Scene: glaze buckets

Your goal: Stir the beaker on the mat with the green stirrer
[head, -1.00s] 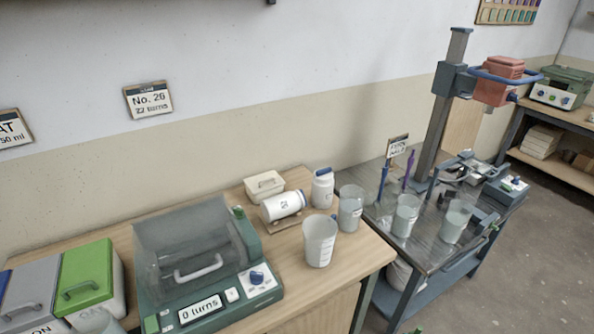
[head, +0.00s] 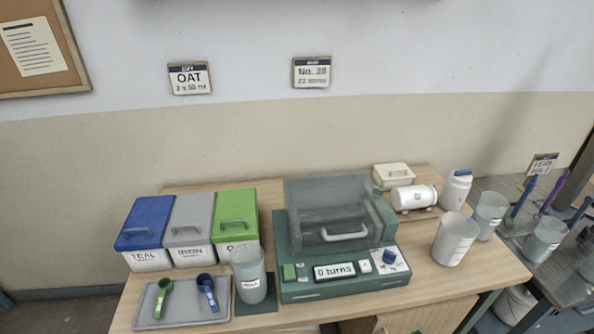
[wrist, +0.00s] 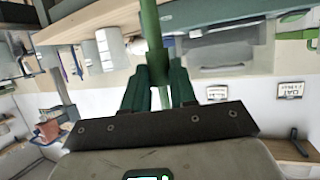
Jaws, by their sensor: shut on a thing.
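My gripper (wrist: 158,75) is shut on the green stirrer (wrist: 152,28), whose shaft runs out past the fingertips to the frame's top edge. Its far end is out of view. In the head view the labelled translucent beaker (head: 249,278) stands upright on the dark green mat (head: 256,310), just left of the turn-counting machine. The stirrer is apart from that beaker as far as I can see. My gripper is not visible in the head view.
Left of the mat is a grey tray (head: 183,319) with a green scoop (head: 162,298) and a blue scoop (head: 207,291). Lidded bins (head: 190,241) stand behind. The green machine (head: 345,288) borders the mat on the right. Other beakers (head: 456,238) stand further right.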

